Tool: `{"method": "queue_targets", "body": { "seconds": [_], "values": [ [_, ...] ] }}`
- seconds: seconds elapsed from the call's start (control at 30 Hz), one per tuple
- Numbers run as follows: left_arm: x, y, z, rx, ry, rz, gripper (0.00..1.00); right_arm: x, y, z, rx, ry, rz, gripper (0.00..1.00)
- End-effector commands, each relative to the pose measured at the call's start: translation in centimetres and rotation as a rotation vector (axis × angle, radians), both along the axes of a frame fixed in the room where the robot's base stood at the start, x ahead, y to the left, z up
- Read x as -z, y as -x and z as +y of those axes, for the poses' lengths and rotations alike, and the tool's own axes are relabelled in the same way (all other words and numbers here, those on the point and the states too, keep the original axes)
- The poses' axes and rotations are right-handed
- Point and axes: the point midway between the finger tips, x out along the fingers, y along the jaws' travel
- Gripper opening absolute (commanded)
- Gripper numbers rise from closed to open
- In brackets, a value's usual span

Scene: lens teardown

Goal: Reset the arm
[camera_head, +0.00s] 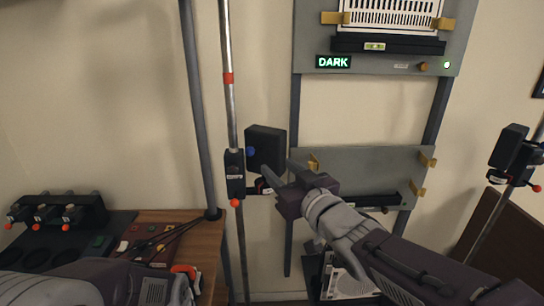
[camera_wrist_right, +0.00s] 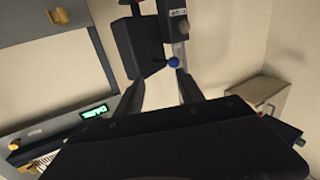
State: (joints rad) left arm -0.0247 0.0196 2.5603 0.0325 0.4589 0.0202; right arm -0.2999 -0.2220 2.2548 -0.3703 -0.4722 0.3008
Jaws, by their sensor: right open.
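A black box-shaped head (camera_head: 268,142) with a blue knob (camera_head: 250,151) sits beside a black clamp (camera_head: 235,172) on an upright metal pole (camera_head: 227,110). The clamp has a red knob at its lower end. My right gripper (camera_head: 278,170) is open, its fingers pointing up and left just below the box. In the right wrist view, the open fingers (camera_wrist_right: 160,92) lie below the box (camera_wrist_right: 138,45) and the blue knob (camera_wrist_right: 173,62), with nothing seen between them. Whether a finger touches the box, I cannot tell.
A grey panel rack with a "DARK" display (camera_head: 333,62) stands behind, with a lower panel (camera_head: 375,160) near my right gripper. A wooden bench (camera_head: 205,250) with cables and a black mat is at left. Another pole-mounted black unit (camera_head: 510,148) is at right.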

Motion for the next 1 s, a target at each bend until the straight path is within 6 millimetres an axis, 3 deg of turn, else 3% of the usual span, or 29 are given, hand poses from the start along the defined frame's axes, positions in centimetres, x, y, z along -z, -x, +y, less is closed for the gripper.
{"method": "queue_targets", "body": {
  "seconds": [0.03, 0.07, 0.17, 0.2, 0.27, 0.3, 0.43, 0.5, 0.63, 1.0],
  "values": [
    [-2.4, 0.0, 0.0, 0.000, 0.000, -0.001, 0.45, 0.4, -1.4, -2.3, 0.060, 0.009, 0.061, 0.45],
    [-2.9, 0.0, 0.0, 0.000, 0.000, -0.001, 0.45, 2.1, -2.0, -3.8, 0.101, 0.013, 0.118, 0.45],
    [-4.4, 0.0, 0.0, 0.000, 0.000, -0.001, 0.45, 9.6, -2.1, -9.2, 0.255, 0.049, 0.376, 0.45],
    [-4.9, 0.0, 0.0, 0.000, 0.000, -0.001, 0.45, 12.8, -1.1, -11.2, 0.311, 0.071, 0.493, 0.45],
    [-5.4, 0.0, 0.0, 0.000, 0.000, -0.001, 0.45, 17.5, 1.3, -13.6, 0.382, 0.102, 0.673, 0.45],
    [-5.7, 0.0, 0.0, 0.000, 0.000, -0.001, 0.45, 20.3, 3.5, -14.9, 0.419, 0.125, 0.794, 0.45],
    [-5.9, 0.0, 0.0, 0.000, 0.000, -0.001, 0.45, 26.7, 11.2, -16.7, 0.468, 0.186, 1.140, 0.45],
    [-5.7, 0.0, 0.0, 0.000, 0.000, -0.001, 0.45, 28.5, 14.7, -16.5, 0.458, 0.215, 1.274, 0.45],
    [-5.7, 0.0, 0.0, 0.000, 0.000, -0.001, 0.45, 29.5, 18.6, -16.2, 0.426, 0.259, 1.418, 0.45],
    [-5.7, 0.0, 0.0, 0.000, 0.000, -0.001, 0.45, 29.5, 19.2, -16.2, 0.406, 0.283, 1.438, 0.45]
  ]
}}
